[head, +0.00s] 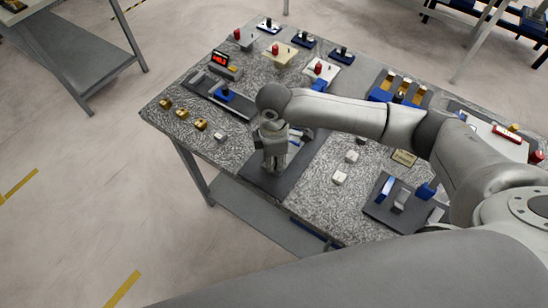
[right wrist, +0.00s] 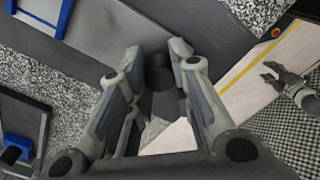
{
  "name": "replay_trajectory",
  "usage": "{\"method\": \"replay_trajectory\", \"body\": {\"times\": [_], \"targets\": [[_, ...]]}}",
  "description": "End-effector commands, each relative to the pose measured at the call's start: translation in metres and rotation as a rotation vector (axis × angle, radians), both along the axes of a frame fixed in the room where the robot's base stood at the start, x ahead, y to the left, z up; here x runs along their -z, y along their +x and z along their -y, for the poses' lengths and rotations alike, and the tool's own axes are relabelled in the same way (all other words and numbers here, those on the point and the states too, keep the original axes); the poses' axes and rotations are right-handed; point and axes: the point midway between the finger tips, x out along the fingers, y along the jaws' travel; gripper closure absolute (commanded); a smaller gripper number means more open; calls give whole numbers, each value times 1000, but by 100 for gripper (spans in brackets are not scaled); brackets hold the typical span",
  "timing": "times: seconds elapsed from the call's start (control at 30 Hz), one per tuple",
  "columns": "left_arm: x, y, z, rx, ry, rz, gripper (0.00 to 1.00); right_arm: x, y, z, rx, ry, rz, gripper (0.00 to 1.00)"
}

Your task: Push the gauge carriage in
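My right gripper (head: 272,165) points down over a long dark grey base plate (head: 262,183) that reaches the table's front edge. In the right wrist view its fingers (right wrist: 160,98) are apart on either side of a dark round post (right wrist: 160,72). I cannot tell whether they touch it or whether the post belongs to the gauge carriage. The gripper and arm hide much of the plate in the head view. A blue block (head: 223,94) sits on another dark plate to the left. A small grey gripper-like shape (right wrist: 288,86) shows at the right of the wrist view, its opening unclear.
Several brass pieces (head: 183,113) lie along the left table edge. Small white blocks (head: 339,178) lie right of my gripper. A dark fixture with blue parts (head: 399,201) stands further right. Fixtures with red knobs (head: 275,49) stand at the back. Speckled tabletop (head: 310,198) is bare nearby.

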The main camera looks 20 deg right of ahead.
Motion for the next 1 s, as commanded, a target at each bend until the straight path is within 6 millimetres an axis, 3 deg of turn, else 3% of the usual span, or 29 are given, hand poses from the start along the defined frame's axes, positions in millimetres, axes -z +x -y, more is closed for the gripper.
{"method": "replay_trajectory", "body": {"times": [0.3,0.6,0.9,0.93,1.0], "targets": [[-1,0,0,0,0,0,56,-1,1,2,1,-2,-1,100],[-7,0,0,0,0,0,56,-1,27,35,4,-2,-1,100],[-7,-1,0,-1,0,0,56,-1,30,38,4,-3,3,100],[-7,-1,0,-1,0,0,56,-1,30,38,4,-4,3,77],[-7,-1,0,-1,0,-1,56,-1,30,38,4,-4,3,68]]}}
